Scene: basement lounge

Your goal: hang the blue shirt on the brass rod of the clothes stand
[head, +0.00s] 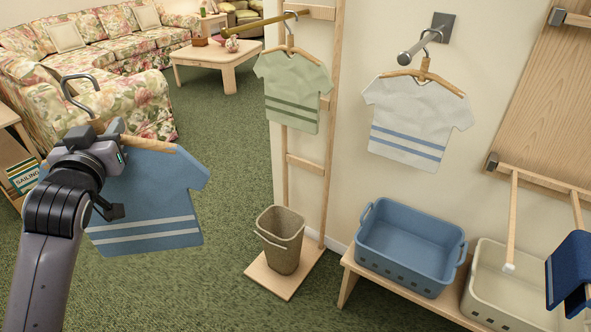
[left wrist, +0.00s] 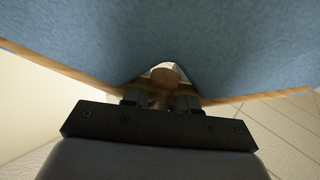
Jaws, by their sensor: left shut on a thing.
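The blue shirt (head: 150,200), with two pale stripes, hangs on a wooden hanger with a dark metal hook (head: 72,92) at the left of the head view. My left gripper (head: 108,152) is shut on this hanger near its neck and holds it in the air. In the left wrist view the jaws (left wrist: 160,100) close around the wooden hanger (left wrist: 165,75) with blue cloth (left wrist: 75,45) beyond. The brass rod (head: 255,25) sticks out to the left from the top of the wooden clothes stand (head: 328,130). A green shirt (head: 292,88) hangs on the rod. My right gripper is out of view.
A white shirt (head: 415,120) hangs on a grey wall peg (head: 415,48). A beige bin (head: 282,240) stands on the stand's base. A blue basket (head: 410,245) and a cream basket (head: 490,285) are at right. Open carpet lies between the blue shirt and the stand.

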